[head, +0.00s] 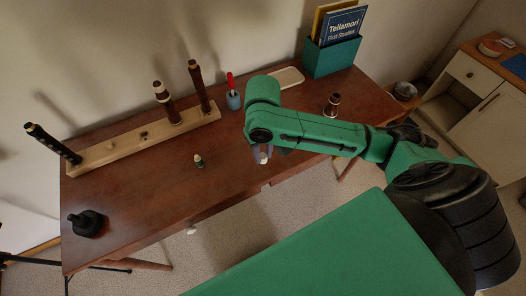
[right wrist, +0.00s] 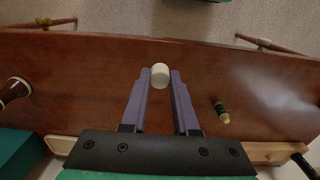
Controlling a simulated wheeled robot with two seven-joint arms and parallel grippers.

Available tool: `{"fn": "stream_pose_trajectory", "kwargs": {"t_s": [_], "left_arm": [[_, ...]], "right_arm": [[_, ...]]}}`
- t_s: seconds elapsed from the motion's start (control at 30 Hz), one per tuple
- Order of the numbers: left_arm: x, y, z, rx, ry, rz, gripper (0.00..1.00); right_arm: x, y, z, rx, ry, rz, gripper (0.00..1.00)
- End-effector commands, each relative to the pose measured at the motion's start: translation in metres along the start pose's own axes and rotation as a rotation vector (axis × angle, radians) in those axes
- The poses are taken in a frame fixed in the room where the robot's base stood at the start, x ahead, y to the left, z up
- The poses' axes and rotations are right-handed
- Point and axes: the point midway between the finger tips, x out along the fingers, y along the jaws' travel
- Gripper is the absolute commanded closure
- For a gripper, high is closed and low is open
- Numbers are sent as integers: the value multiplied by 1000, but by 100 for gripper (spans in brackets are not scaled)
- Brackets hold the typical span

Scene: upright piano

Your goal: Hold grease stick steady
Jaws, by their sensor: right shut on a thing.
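The grease stick (right wrist: 160,76) shows as a short, cream-white, round-ended piece between the fingertips of my right gripper (right wrist: 160,82) in the right wrist view. The purple-grey fingers are shut on its sides. In the head view my right gripper (head: 262,152) hangs over the middle of the brown desk, and the pale end of the stick (head: 263,158) shows below the fingers. The rest of the stick is hidden. The fingers point down, and I cannot tell how high the stick is above the desk. My left gripper is not in view.
A small dark green piece with a cream top (head: 198,161) stands on the desk (head: 225,190). Behind it is a wooden rack (head: 105,150) with dark instrument joints.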

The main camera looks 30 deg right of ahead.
Motion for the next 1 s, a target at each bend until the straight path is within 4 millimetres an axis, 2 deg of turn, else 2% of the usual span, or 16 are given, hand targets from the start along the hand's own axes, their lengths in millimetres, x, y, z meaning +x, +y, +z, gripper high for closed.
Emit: {"fn": "stream_pose_trajectory", "kwargs": {"t_s": [0.13, 0.23, 0.4, 0.5, 0.63, 1.0], "left_arm": [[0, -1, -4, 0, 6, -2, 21], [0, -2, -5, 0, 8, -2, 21], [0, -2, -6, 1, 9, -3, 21], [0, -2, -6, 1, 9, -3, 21], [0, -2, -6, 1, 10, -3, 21], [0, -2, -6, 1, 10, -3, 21]], "right_arm": [[-2, -24, -22, 13, 6, -4, 100], [-9, -57, -51, 21, 9, -4, 100], [-40, -125, -98, 17, 10, 1, 100], [-60, -152, -116, 18, 8, 2, 100], [-74, -167, -125, 22, 2, 2, 100], [-74, -168, -126, 30, 0, -1, 100]]}}
